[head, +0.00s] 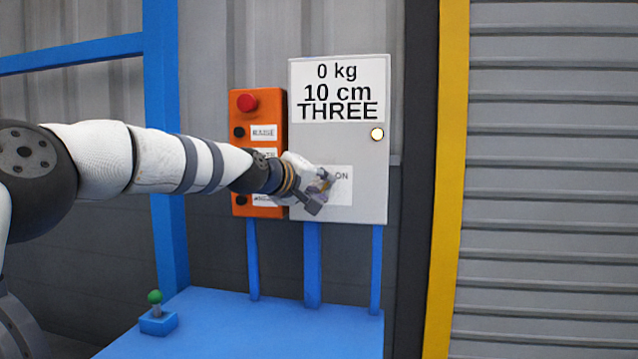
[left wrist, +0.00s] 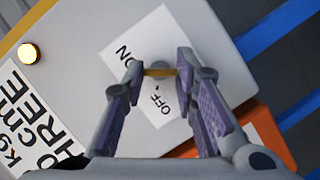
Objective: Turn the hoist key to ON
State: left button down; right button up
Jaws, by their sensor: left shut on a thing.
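The brass-coloured hoist key (left wrist: 161,72) sits on this label between my fingertips. My left gripper (head: 318,190) is at the lower part of the panel, and in the left wrist view its fingers (left wrist: 158,66) are shut on the key, one at each end. I cannot tell clearly which word the key points to. My right gripper is out of view.
The panel's display reads 0 kg, 10 cm, THREE, with a lit round lamp (head: 377,134) below it. An orange control box (head: 268,105) with a red button (head: 247,102) stands left. A blue table (head: 260,325) below carries a green-knobbed lever (head: 155,298).

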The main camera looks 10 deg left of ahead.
pick_arm(q)
jog(key=shift+r+m+y, duration=0.15)
jog(key=shift+m+y, duration=0.15)
jog(key=shift+m, duration=0.3)
dwell(0.3)
jog(key=c, duration=1.3)
grip_release()
jog(key=v, duration=1.2)
